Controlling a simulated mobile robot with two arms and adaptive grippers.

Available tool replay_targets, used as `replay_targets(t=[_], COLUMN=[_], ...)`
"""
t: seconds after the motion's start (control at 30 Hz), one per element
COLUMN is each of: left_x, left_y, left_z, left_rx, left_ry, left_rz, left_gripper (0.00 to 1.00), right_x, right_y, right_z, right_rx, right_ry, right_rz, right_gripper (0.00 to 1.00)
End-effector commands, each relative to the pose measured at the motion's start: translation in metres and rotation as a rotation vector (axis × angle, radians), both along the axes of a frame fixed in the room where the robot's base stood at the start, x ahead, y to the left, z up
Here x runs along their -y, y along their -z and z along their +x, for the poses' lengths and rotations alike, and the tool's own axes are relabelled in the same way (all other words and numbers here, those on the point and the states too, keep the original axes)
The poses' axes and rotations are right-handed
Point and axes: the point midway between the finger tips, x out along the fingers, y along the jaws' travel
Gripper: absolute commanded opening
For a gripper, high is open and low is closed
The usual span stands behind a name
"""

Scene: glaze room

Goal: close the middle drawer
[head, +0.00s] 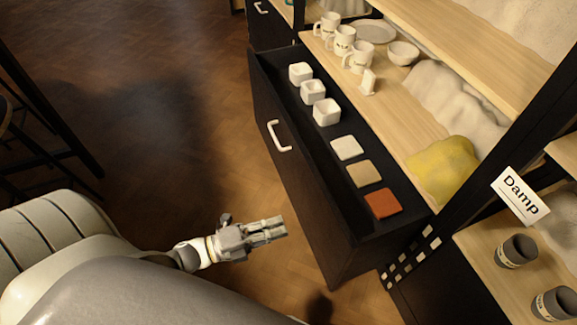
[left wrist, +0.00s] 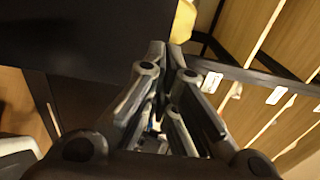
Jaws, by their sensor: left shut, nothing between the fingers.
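The black drawer (head: 290,165) with a white handle (head: 279,136) stands pulled out from the shelf unit in the head view. It holds several white square cups (head: 313,91) and three flat tiles, cream, tan and orange (head: 383,203). My left gripper (head: 284,229) is shut and empty. In the head view it appears left of the drawer front's near part, below the handle, with a gap between them in the picture. In the left wrist view the shut fingers (left wrist: 172,48) show in front of a dark panel. My right gripper is not in view.
Above the drawer, a wooden shelf (head: 398,120) bears white mugs (head: 343,40), a bowl (head: 403,53) and a yellow cloth-like lump (head: 442,167). A "Damp" sign (head: 520,196) and grey cups (head: 516,251) are at right.

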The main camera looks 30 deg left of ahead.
Motion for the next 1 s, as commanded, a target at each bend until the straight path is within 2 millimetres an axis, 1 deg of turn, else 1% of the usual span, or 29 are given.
replay_targets(t=[0.03,0.3,0.5,0.7,1.0], left_x=[0.007,0.045,0.066,0.076,0.078], left_y=[-0.001,0.0,0.0,0.0,0.0], left_z=[0.008,0.053,0.079,0.09,0.092], left_rx=[0.004,0.002,0.001,-0.002,-0.003], left_ry=[0.001,-0.001,-0.002,-0.003,-0.002], left_rz=[-0.002,-0.003,-0.002,-0.002,-0.002], left_gripper=[0.0,0.0,0.0,0.0,0.0], right_x=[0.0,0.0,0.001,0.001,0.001], right_y=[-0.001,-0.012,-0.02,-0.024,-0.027], right_z=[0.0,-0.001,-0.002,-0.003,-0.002], right_rx=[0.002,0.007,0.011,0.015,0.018], right_ry=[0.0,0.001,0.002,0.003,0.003], right_rz=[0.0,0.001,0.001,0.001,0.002], right_gripper=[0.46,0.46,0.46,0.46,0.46])
